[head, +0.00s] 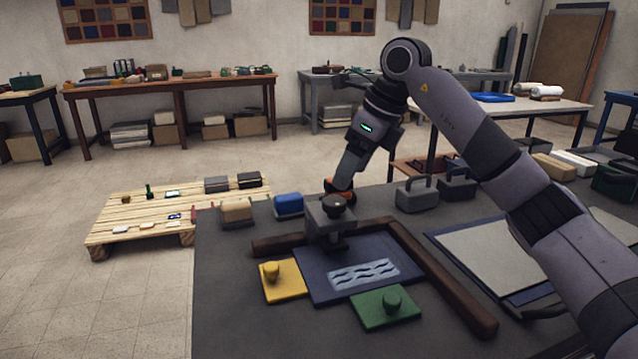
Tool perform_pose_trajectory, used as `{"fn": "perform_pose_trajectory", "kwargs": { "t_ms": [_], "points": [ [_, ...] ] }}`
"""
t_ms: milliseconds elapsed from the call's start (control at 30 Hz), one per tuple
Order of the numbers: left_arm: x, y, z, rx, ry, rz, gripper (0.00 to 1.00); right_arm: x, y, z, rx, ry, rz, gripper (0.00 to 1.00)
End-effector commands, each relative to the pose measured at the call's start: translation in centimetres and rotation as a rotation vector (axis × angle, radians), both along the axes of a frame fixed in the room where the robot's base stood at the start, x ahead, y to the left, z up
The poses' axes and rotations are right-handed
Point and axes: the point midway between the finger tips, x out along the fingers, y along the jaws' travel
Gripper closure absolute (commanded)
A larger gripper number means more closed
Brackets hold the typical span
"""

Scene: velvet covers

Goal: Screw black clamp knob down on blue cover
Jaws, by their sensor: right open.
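The blue cover (311,279) lies flat on the dark table, with a pale wavy-patterned panel (365,273) on it. A grey clamp block (319,228) stands at the cover's back edge, with the black clamp knob (334,209) on its top. My right gripper (341,191) points down right above the knob and is open. I cannot tell whether its fingers touch the knob or stand around it. The fingertips are small and partly hidden. My left gripper is not in view.
Brown padded bars (445,283) run along the cover's back and right. Tan and blue blocks (288,205) and grey weights (417,195) stand behind. The table's front left is clear.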

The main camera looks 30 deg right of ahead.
Motion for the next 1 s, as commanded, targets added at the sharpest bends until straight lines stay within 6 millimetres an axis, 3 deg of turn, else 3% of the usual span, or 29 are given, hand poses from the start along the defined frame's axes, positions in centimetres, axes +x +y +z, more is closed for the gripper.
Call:
{"fn": "perform_pose_trajectory", "kwargs": {
  "t_ms": [167, 600, 933, 967, 1000],
  "points": [
    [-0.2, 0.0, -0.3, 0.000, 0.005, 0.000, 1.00, 0.2, 0.1, -0.7, -0.002, 0.002, -0.001, 0.25],
    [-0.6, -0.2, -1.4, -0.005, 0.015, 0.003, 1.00, 2.1, 1.3, -6.1, -0.001, 0.001, 0.000, 0.25],
    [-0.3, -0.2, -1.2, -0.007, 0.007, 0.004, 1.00, 2.3, 1.4, -6.6, -0.001, 0.000, 0.000, 0.25],
    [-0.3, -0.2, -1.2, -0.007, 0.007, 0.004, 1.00, 2.3, 1.4, -6.6, -0.001, 0.000, 0.000, 0.29],
    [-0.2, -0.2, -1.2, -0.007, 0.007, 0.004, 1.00, 2.3, 1.4, -6.6, -0.001, 0.000, 0.000, 0.42]
  ]
}}
